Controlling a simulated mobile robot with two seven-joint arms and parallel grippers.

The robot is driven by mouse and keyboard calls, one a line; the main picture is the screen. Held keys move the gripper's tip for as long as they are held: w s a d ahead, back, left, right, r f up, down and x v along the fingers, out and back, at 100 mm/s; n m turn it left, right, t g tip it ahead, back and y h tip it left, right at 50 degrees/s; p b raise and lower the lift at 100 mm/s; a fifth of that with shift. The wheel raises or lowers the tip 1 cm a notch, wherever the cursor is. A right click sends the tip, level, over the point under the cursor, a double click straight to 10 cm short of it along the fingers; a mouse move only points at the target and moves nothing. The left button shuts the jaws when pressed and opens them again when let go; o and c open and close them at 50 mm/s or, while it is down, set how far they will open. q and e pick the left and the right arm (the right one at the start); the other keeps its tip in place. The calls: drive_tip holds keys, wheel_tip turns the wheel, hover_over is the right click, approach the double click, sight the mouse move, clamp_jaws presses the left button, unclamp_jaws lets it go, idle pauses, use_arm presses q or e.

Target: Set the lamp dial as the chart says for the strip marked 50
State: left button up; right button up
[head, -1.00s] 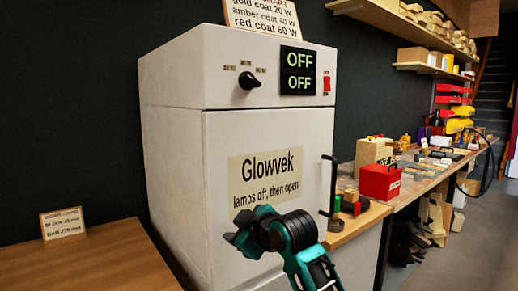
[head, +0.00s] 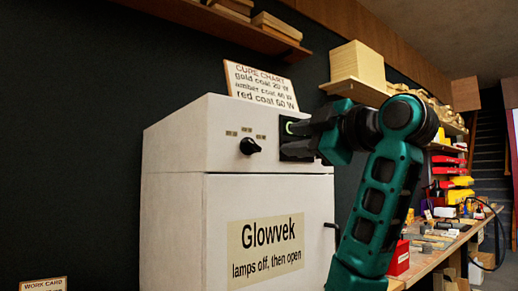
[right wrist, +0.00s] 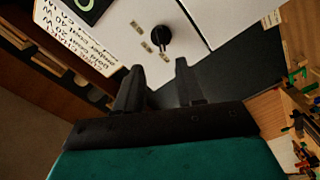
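The lamp dial (head: 250,146) is a black knob on the upper front panel of the white Glowvek cabinet (head: 185,215), with small labels too small to read around it. The chart (head: 262,86) on top reads gold coat 20 W, amber coat 40 W, red coat 60 W. My right gripper (head: 292,138) is right of the dial, in front of the display (head: 290,128), hiding most of it. In the right wrist view its fingers (right wrist: 157,72) are apart and empty, with the dial (right wrist: 161,38) beyond their tips, not touched. My left gripper and the strip marked 50 are not in view.
A work card (head: 42,284) is cut off at the lower left. A wall shelf with wooden blocks (head: 357,66) is behind my right arm. A cluttered bench with a red box (head: 399,259) runs off to the right. The space before the dial is clear.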

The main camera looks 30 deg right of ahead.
sight(256, 146)
drive_tip(key=w, duration=0.8)
drive_tip(key=w+a, duration=0.1)
drive_tip(key=w, duration=0.3)
drive_tip(key=shift+f, duration=0.1)
clamp_jaws()
